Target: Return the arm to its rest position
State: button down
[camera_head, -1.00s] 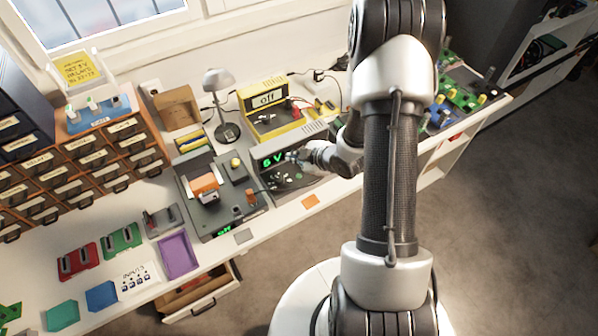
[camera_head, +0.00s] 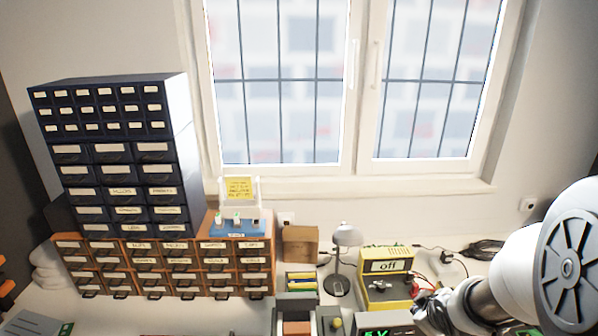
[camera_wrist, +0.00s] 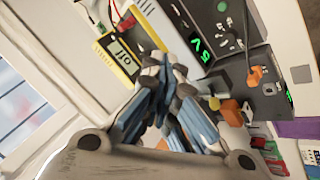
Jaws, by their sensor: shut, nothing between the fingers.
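My gripper (camera_wrist: 168,72) fills the lower middle of the wrist view, its fingers together with nothing between them. In the head view my gripper (camera_head: 428,306) is near the bottom edge, and my arm reaches in from the right. It is beside the grey power supply, whose green "5 V" display (camera_head: 376,332) shows at the bottom edge. That supply (camera_wrist: 206,32) also shows in the wrist view, past the fingers. The fingertips are partly hidden in the head view. I cannot tell whether they touch anything.
A yellow meter reading "off" (camera_head: 386,266) stands just left of my gripper, with red leads and a cable behind it. A grey lamp (camera_head: 346,236), a cardboard box (camera_head: 300,244) and drawer cabinets (camera_head: 120,165) stand further left. A barred window (camera_head: 356,90) is behind.

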jog(key=s+a+r+m+g, duration=0.1)
jog(key=s+a+r+m, duration=0.45)
jog(key=s+r, duration=0.5)
jog(key=s+a+r+m+g+y, duration=0.1)
jog(key=s+a+r, duration=0.1)
jog(key=s+a, duration=0.2)
jog(key=s+a+r+m, duration=0.1)
jog(key=s+a, duration=0.3)
jog(key=s, duration=0.5)
jog(key=shift+s+a+r+g+y, duration=0.15)
jog(key=shift+a+r+g+y, duration=0.25)
jog(key=shift+r, duration=0.15)
